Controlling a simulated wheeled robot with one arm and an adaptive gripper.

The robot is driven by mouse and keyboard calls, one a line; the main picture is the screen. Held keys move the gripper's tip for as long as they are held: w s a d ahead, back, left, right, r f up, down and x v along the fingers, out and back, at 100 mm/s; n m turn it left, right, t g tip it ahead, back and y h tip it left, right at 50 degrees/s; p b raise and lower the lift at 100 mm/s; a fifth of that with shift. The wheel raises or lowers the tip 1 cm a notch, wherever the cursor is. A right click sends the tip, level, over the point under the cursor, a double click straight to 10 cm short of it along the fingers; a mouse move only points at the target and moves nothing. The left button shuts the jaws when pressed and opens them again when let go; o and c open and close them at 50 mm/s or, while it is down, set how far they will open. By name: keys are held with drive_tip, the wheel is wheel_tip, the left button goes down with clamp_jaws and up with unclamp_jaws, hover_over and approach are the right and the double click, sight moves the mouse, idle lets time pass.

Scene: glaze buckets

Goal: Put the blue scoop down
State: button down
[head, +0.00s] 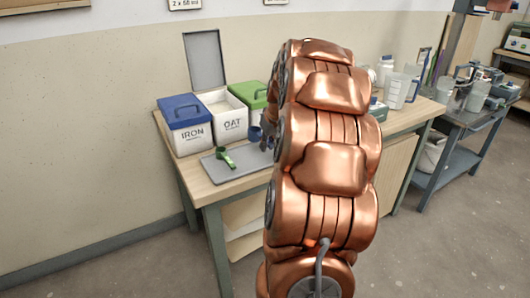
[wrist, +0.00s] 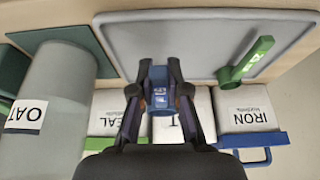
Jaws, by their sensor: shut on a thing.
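My gripper (wrist: 159,82) is shut on the blue scoop (wrist: 159,98), with a finger on each side of it. In the head view the blue scoop (head: 255,133) shows just left of my gripper (head: 267,136), partly hidden by my arm. It is held in front of the bins, by the right end of the grey tray (head: 218,171). In the wrist view the tray (wrist: 150,40) lies beyond the fingertips. I cannot tell how high the scoop is above it.
A green scoop (head: 226,158) lies on the tray. Behind stand the blue-lidded IRON bin (head: 190,140), the open OAT bin (head: 229,124) with its grey lid (head: 205,60) raised, and a green-lidded bin (head: 248,93). The tray's middle is clear.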

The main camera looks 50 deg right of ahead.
sight(263, 158)
drive_tip(key=shift+w+f, duration=0.2)
drive_tip(key=shift+w, duration=0.35)
drive_tip(key=shift+f, duration=1.6)
drive_tip(key=shift+f, duration=0.15)
drive_tip(key=c, duration=1.2)
unclamp_jaws()
drive_tip(key=shift+o, duration=0.2)
